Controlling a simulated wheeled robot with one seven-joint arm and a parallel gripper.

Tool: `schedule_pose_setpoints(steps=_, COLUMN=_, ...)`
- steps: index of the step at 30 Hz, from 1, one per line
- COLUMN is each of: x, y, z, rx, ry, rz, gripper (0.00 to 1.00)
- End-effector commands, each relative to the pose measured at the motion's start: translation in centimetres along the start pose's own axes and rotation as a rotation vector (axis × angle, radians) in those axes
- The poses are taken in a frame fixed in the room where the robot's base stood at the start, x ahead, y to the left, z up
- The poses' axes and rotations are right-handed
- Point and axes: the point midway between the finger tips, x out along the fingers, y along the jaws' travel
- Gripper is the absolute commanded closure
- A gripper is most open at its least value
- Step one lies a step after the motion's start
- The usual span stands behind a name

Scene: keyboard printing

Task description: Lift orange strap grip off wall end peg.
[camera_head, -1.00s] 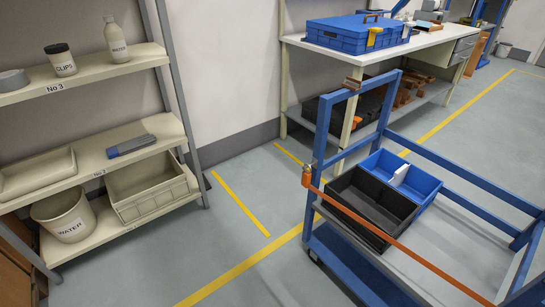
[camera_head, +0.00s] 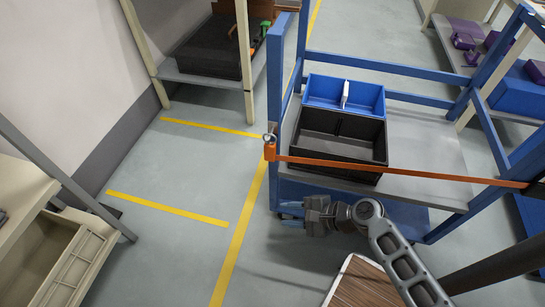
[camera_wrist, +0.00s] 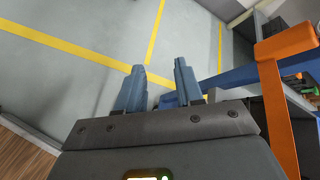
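The orange strap grip (camera_head: 269,151) hangs at the left end of an orange strap (camera_head: 400,171) stretched across the open side of the blue cart. A small metal ring or peg (camera_head: 268,137) shows just above the grip, at the cart's left post. My gripper (camera_head: 285,212) is below the grip in the head view, apart from it, fingers pointing left. In the wrist view, my gripper (camera_wrist: 160,68) has two blue fingers spread with nothing between them. The orange grip (camera_wrist: 286,43) and strap (camera_wrist: 280,120) show right of the fingers. How the grip sits on the peg is too small to tell.
The blue cart (camera_head: 375,69) holds a black bin (camera_head: 340,160) and a blue bin (camera_head: 322,92) behind the strap. A shelf with a beige crate (camera_head: 62,262) stands at left. The floor with yellow lines (camera_head: 165,208) is clear left of the cart.

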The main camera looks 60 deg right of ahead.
Motion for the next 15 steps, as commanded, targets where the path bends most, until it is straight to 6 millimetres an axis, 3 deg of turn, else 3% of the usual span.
schedule_pose_setpoints(steps=1, x=1.5, y=-2.1, z=-1.3, rx=0.125, ry=-0.064, rz=-0.030, gripper=0.64)
schedule_pose_setpoints(steps=3, x=2.4, y=-4.9, z=-2.0, rx=0.289, ry=-0.172, rz=-0.055, gripper=0.64)
schedule_pose_setpoints(steps=7, x=2.5, y=-9.9, z=-2.9, rx=0.504, ry=-0.358, rz=-0.088, gripper=0.64)
schedule_pose_setpoints(steps=12, x=1.3, y=-14.1, z=-3.5, rx=0.641, ry=-0.521, rz=-0.104, gripper=0.64)
schedule_pose_setpoints(steps=15, x=0.8, y=-15.4, z=-3.6, rx=0.675, ry=-0.572, rz=-0.107, gripper=0.64)
